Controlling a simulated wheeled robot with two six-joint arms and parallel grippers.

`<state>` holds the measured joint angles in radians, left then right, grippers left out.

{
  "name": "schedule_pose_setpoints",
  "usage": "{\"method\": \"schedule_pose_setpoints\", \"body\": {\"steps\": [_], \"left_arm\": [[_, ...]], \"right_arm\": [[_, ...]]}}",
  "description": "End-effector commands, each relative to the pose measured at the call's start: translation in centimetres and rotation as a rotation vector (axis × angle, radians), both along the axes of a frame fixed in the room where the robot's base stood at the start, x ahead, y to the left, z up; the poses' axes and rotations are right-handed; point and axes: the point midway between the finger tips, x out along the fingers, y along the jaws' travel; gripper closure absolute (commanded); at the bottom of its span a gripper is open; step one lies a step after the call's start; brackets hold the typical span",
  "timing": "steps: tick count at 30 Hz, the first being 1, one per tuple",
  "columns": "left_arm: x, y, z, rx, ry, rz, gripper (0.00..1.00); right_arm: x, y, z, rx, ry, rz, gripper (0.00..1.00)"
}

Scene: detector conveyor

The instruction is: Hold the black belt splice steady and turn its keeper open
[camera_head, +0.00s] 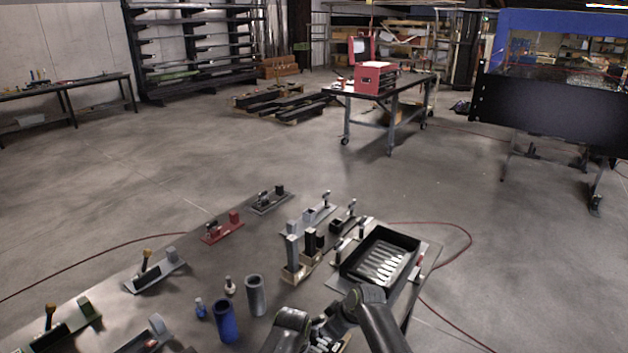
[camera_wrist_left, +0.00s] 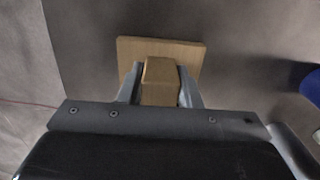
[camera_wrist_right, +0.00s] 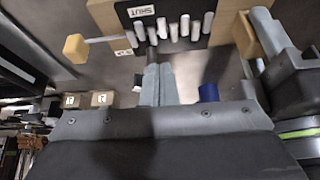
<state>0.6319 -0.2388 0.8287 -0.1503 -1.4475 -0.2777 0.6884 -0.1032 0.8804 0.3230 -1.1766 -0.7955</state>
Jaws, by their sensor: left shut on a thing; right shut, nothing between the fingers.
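In the right wrist view a black plate (camera_wrist_right: 140,12) with an upside-down "SHUT" label lies on a tan board (camera_wrist_right: 105,14), beside a row of pale cylinders (camera_wrist_right: 185,26). A grey rod with a tan knob (camera_wrist_right: 76,47) sticks out to the left; a small label sits near its inner end. My right gripper (camera_wrist_right: 159,70) is shut and empty, its tips just below the cylinders by a dark pin; contact is unclear. In the left wrist view my left gripper (camera_wrist_left: 160,92) is shut on a tan block (camera_wrist_left: 160,72) standing on a tan plate (camera_wrist_left: 190,50).
In the head view my arms hide most of this spot. A blue cylinder (camera_head: 225,321) and a grey cylinder (camera_head: 256,296) stand to the left. A black tray (camera_head: 350,264) lies behind my arms to the right. Several small fixtures, including a red one (camera_head: 222,232), fill the table.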

Motion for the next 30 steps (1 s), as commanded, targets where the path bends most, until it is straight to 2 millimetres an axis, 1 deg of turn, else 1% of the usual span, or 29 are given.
{"method": "schedule_pose_setpoints", "body": {"steps": [30], "left_arm": [[0.03, -0.01, 0.04, -0.001, -0.001, 0.0, 1.0]], "right_arm": [[0.87, 0.62, 0.05, 0.0, 0.0, 0.0, 1.0]]}}
